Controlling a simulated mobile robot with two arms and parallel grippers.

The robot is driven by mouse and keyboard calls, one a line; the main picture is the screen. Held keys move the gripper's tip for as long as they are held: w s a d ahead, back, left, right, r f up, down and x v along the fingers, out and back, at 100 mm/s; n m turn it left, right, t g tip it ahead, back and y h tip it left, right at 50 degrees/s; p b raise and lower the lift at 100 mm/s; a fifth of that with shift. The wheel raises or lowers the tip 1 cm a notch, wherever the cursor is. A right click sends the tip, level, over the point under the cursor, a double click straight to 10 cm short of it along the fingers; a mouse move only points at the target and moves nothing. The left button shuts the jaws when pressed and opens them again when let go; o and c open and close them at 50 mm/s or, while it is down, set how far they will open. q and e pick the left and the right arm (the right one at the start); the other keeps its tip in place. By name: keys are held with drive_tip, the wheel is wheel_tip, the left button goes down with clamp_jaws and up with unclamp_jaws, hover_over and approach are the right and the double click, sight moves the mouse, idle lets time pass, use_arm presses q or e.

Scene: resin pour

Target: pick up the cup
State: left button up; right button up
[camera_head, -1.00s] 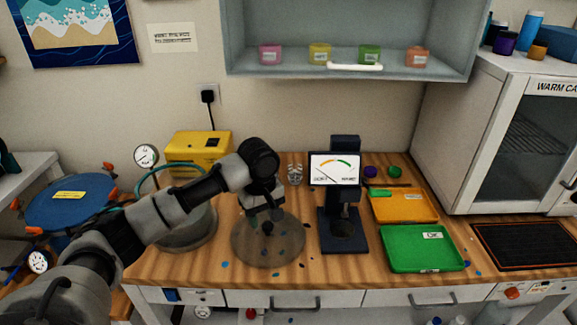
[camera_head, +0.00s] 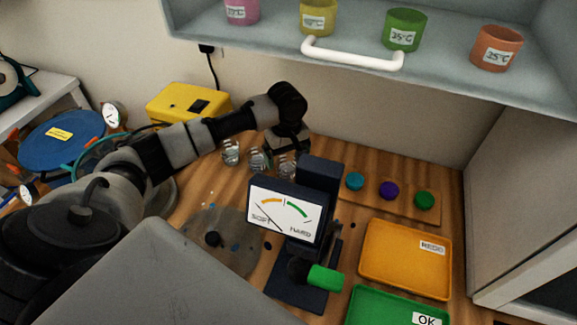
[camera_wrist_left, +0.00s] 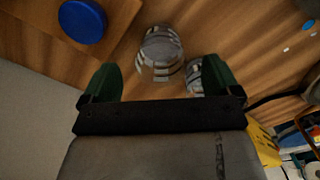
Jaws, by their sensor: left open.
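Several clear cups with dark and light bands stand close together at the back of the wooden bench: one on the left (camera_head: 230,152), one in the middle (camera_head: 257,160) and one on the right (camera_head: 288,166). My left gripper (camera_wrist_left: 162,80) is open and empty, with green fingers. In the head view it hangs right above the right-hand cup and partly covers it. In the left wrist view one cup (camera_wrist_left: 160,48) lies in line with the gap between the fingers. A second cup (camera_wrist_left: 194,74) is partly hidden by the finger at right. My right gripper is not in view.
A tester (camera_head: 286,212) with a dial stands in front of the cups. A wooden rack (camera_head: 405,205) holds cyan, purple and green discs. An orange tray (camera_head: 375,282) and a green tray (camera_head: 365,310) lie at right. A shelf (camera_head: 270,45) with coloured cups hangs above.

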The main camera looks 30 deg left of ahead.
sight(286, 166)
use_arm(q)
wheel_tip(286, 166, down, 4)
drive_tip(key=shift+s+a+f+p, duration=0.1)
drive_tip(key=shift+p, duration=0.4)
drive_tip(key=shift+f, duration=0.35)
drive_tip(key=c, duration=1)
wheel_tip(286, 166, up, 10)
drive_tip(key=shift+r+b, duration=0.15)
drive_tip(key=shift+b, duration=0.45)
